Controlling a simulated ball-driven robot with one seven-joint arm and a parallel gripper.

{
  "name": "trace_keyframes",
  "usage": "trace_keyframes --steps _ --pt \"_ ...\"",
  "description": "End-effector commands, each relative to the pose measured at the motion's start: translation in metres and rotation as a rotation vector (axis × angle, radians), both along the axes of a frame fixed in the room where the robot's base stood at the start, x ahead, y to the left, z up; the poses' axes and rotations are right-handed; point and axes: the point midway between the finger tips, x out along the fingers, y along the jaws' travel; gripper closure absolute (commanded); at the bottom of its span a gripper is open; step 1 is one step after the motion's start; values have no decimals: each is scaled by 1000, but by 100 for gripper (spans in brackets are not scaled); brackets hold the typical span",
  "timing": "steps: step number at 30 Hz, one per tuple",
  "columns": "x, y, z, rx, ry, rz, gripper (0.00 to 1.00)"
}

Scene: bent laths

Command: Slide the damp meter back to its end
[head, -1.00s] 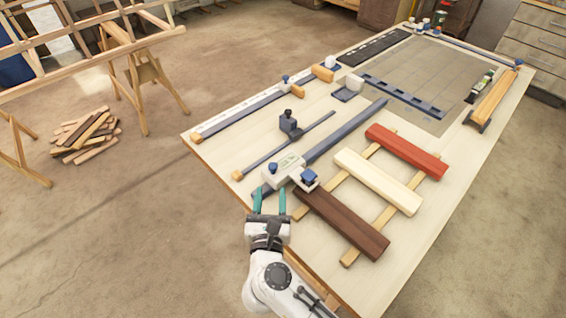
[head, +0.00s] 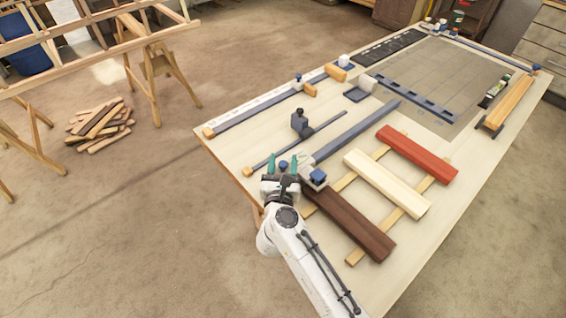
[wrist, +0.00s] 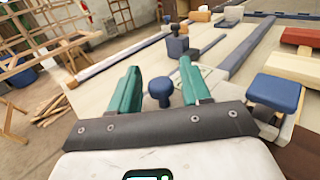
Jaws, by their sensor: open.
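The damp meter seems to be the pale body (head: 304,160) at the near end of a long blue-grey rail (head: 358,130). My gripper and wrist hide most of it in the head view. A round blue knob (wrist: 160,88) stands up on it, and a square blue pad (wrist: 275,93) lies to the right; the pad also shows in the head view (head: 317,176). My gripper (head: 282,163) is open, its teal fingers pointing away over the meter. In the wrist view the knob appears between the fingers (wrist: 160,72), with gaps visible on both sides. I see no contact.
A dark brown board (head: 350,222), a cream board (head: 387,182) and a red board (head: 418,153) lie across two battens to the right. A thinner rail with a dark slider (head: 301,123) lies left of the meter's rail. The far rail stretch looks clear.

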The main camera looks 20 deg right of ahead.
Motion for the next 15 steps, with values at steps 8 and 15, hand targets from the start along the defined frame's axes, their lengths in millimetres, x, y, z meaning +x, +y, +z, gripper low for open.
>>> trace_keyframes --steps 8,15 --pt "0 0 0 0 0 0 76" --pt "0 0 1 0 -1 0 99"
